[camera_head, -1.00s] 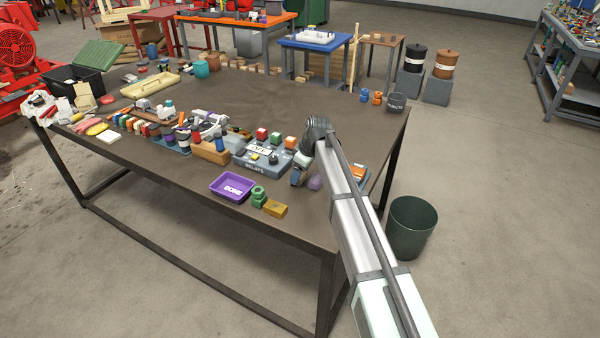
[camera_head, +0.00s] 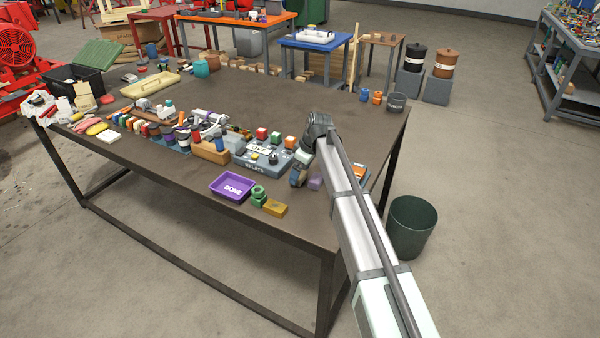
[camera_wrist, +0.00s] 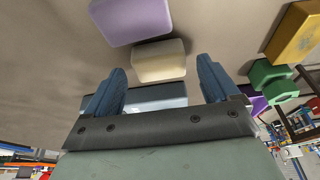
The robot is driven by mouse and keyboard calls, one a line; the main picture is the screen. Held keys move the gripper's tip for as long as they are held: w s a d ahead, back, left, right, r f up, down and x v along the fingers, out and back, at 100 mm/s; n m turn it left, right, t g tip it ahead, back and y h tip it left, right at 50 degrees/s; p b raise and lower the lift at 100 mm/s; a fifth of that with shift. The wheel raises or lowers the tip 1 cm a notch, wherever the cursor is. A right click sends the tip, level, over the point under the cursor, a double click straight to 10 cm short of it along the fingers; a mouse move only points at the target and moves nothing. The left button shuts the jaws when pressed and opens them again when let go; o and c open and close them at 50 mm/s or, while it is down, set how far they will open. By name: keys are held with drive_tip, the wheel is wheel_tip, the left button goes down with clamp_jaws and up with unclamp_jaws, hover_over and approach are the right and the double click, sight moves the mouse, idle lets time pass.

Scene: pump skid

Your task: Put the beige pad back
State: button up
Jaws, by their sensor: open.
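In the wrist view, the beige pad (camera_wrist: 159,61) is a small pale block lying just beyond and between the fingertips. A larger purple block (camera_wrist: 130,18) lies right behind it, touching or nearly so. My gripper (camera_wrist: 162,76) is open, with its two blue fingers spread to either side and nothing held. In the head view, my gripper (camera_head: 298,178) is low near the right part of the table, beside the purple block (camera_head: 315,183). I cannot pick out the beige pad there; my arm probably hides it.
A purple "DONE" tray (camera_head: 231,187), green nuts (camera_head: 258,196) and a yellow-brown block (camera_head: 275,208) lie left of my gripper. A grey panel (camera_head: 262,160) with coloured blocks stands behind them. The table centre (camera_head: 270,105) is clear.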

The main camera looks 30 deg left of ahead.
drive_tip(key=v, duration=1.1)
drive_tip(key=shift+o, duration=0.7)
drive_tip(key=shift+w+d, duration=0.1)
drive_tip(key=shift+d, duration=0.05)
drive_tip(key=shift+o, duration=0.4)
drive_tip(key=w+d+r+t, duration=0.1)
drive_tip(key=d+r, duration=0.4)
drive_tip(key=r, duration=0.2)
drive_tip(key=shift+w+d+r+m, duration=0.3)
drive_tip(key=shift+w+r, duration=0.05)
drive_tip(key=shift+w, duration=0.05)
drive_tip(key=s+d+r+m+g+h, duration=0.15)
drive_tip(key=d+m, duration=0.25)
drive_tip(key=m, duration=0.5)
drive_tip(key=s+d+m+h, duration=0.2)
drive_tip(key=s+d+m, duration=0.15)
drive_tip(key=m, duration=0.45)
wheel_tip(320, 180, down, 10)
drive_tip(key=d, duration=0.1)
drive_tip(key=shift+w, duration=0.25)
